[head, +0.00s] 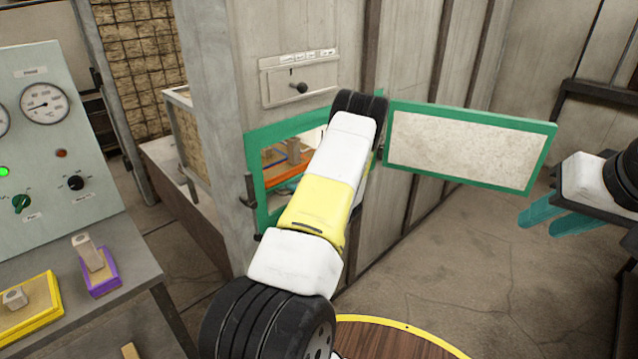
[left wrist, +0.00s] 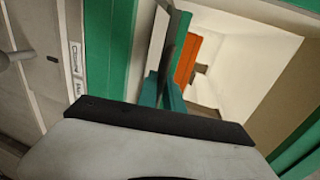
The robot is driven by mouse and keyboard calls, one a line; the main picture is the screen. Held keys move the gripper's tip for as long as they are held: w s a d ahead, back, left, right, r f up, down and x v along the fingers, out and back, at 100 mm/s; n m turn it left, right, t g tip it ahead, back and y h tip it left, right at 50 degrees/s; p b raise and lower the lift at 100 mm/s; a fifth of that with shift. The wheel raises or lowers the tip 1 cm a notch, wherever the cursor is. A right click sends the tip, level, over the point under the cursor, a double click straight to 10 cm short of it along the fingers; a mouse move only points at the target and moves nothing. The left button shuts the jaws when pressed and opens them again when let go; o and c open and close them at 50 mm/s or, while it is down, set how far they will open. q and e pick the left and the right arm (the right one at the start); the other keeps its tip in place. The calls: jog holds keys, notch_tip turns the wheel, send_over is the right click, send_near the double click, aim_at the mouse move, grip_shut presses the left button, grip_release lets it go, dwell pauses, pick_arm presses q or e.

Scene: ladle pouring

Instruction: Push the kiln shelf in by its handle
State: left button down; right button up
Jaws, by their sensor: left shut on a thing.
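The kiln (head: 225,110) stands in the middle of the head view, with a green-framed opening and its door (head: 460,145) swung open to the right. Inside the opening is an orange-brown shelf (head: 290,166), partly hidden by my left arm. In the left wrist view an orange part (left wrist: 187,60) shows inside the pale chamber. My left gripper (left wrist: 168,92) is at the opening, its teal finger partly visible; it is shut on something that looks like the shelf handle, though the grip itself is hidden. My right gripper (head: 550,220) is empty at the right edge, its teal fingers apart, away from the kiln.
A control panel (head: 60,130) with gauges and knobs stands left, above a bench holding a yellow-edged tray (head: 50,318) and a purple-based block (head: 100,275). A round wooden top (head: 380,340) is at the bottom. The open door stands close right of my left arm.

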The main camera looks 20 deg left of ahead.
pick_arm(q)
jog(key=shift+r+x, duration=0.15)
jog(key=shift+x, duration=0.6)
jog(key=shift+r+x, duration=0.2)
jog(key=shift+x, duration=0.6)
jog(key=c, duration=1.5)
grip_release()
jog(key=shift+w+a, duration=0.1)
jog(key=v, duration=0.8)
jog(key=shift+f, duration=0.1)
